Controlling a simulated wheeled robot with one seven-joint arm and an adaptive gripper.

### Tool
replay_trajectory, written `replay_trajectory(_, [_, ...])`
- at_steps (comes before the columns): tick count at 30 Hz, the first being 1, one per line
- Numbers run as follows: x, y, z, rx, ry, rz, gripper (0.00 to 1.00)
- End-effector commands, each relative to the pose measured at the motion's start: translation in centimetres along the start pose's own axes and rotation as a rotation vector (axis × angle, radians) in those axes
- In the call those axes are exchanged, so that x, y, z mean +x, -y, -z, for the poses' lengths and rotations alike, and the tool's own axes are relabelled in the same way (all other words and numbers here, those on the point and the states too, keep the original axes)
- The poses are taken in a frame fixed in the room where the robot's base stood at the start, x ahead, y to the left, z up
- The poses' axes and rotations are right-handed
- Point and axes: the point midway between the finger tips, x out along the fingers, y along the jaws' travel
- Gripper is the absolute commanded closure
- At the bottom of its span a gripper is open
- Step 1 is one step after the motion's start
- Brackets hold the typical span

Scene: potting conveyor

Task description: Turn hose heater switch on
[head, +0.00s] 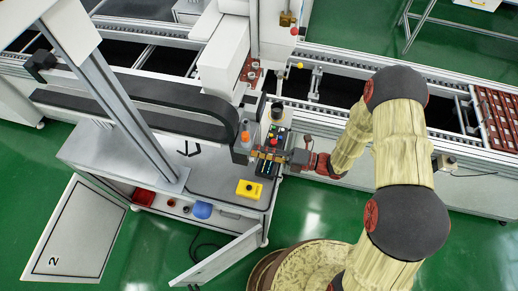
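A dark panel (266,169) with small coloured knobs or buttons stands at the right end of the grey bench, beside the conveyor. No label can be read, so I cannot tell which control is the hose heater switch. My gripper (257,154) reaches in from the right and is over or beside this panel, hiding part of it. It is too small to tell whether its fingers are open or touch a control. Red and yellow spots show just behind the gripper.
A yellow box (249,189) with a dark button sits on the bench (218,184) in front of the panel. An orange-topped part (245,137) stands close left of the gripper. White machine housing (225,60) rises behind. An open cabinet door (218,258) juts out below.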

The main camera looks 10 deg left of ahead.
Motion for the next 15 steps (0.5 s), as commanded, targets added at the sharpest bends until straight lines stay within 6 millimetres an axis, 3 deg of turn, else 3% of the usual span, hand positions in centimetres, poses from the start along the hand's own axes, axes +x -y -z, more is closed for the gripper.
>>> replay_trajectory(9, [-0.2,-0.1,-0.1,-0.001,0.001,-0.001,0.73])
replay_trajectory(15, [-2.4,0.0,-0.1,-0.001,0.004,0.000,0.73])
